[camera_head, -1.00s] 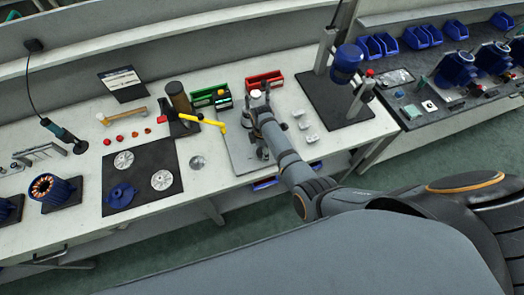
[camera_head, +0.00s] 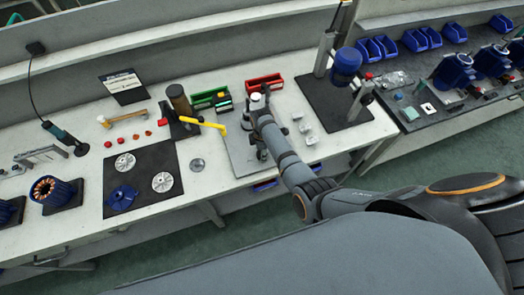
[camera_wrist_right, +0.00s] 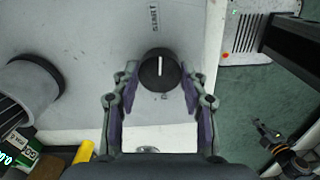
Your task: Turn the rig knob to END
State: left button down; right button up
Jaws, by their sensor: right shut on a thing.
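The rig knob (camera_wrist_right: 160,68) is round and black with a white pointer line, set in a pale grey panel (camera_wrist_right: 75,35). The line runs nearly straight up in the right wrist view. The word START (camera_wrist_right: 153,18) is printed above the knob; a small mark below it is too small to read. No END label is legible. My right gripper (camera_wrist_right: 160,82) has its purple-padded fingers on either side of the knob, shut on it. In the head view it points down over the grey rig plate (camera_head: 238,152), where the arm hides the knob. My left gripper is out of view.
A grey cylinder (camera_wrist_right: 28,90) stands on the panel's left side in the wrist view. A yellow handle (camera_head: 212,126) lies left of the plate, with green (camera_head: 204,101) and red (camera_head: 265,82) bins behind. Small grey blocks (camera_head: 305,127) sit to the right. The floor begins beyond the table's front edge.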

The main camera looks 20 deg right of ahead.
jog(key=m+p, duration=0.1)
jog(key=m, duration=0.2)
jog(key=shift+r, duration=0.1)
jog(key=m+p, duration=0.1)
jog(key=m, duration=0.4)
jog(key=shift+p, duration=0.3)
jog(key=m, duration=0.3)
jog(key=shift+m, duration=0.3)
jog(key=m, duration=0.4)
jog(key=shift+m, duration=0.3)
jog(key=m, duration=1.3)
jog(key=shift+m, duration=2.4)
